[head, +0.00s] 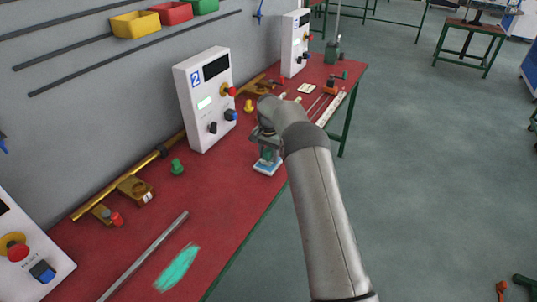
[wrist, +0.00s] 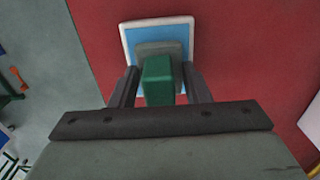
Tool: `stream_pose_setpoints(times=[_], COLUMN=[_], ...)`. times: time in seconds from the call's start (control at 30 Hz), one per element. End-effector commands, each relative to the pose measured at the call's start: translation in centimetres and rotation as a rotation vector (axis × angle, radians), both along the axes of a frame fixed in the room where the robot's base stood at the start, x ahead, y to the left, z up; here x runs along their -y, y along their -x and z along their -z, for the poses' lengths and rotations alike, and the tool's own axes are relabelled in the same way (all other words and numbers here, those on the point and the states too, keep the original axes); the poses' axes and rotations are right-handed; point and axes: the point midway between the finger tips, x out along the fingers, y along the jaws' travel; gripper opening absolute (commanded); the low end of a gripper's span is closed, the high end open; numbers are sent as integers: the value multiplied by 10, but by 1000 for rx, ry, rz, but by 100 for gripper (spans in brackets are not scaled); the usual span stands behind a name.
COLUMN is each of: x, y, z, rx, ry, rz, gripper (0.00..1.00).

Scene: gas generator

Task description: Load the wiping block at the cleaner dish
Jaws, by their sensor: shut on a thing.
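The wiping block (wrist: 158,82) has a green grip and a grey pad at its lower end. My gripper (wrist: 160,72) is shut on the green grip, one dark finger on each side. The cleaner dish (wrist: 132,50) is a square blue dish with a white rim, directly beneath the pad. In the head view the cleaner dish (head: 266,169) lies near the table's front edge. There the wiping block (head: 267,155) is upright over it, partly hidden by my gripper (head: 266,148). I cannot tell whether the pad touches the blue surface.
The red table (head: 215,185) carries a green smear (head: 177,268), a metal rod (head: 145,256) and a green knob (head: 177,167). A white control box (head: 205,100) stands behind, left of my arm. A brass pipe (head: 110,192) runs along the wall. Clear red surface lies left of the dish.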

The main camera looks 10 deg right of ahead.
Motion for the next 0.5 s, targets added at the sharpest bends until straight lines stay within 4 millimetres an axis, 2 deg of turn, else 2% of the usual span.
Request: stream_pose_setpoints(times=[0.5], x=[0], y=[0], z=[7], rx=[0], ry=[0], rz=[0], gripper=[25])
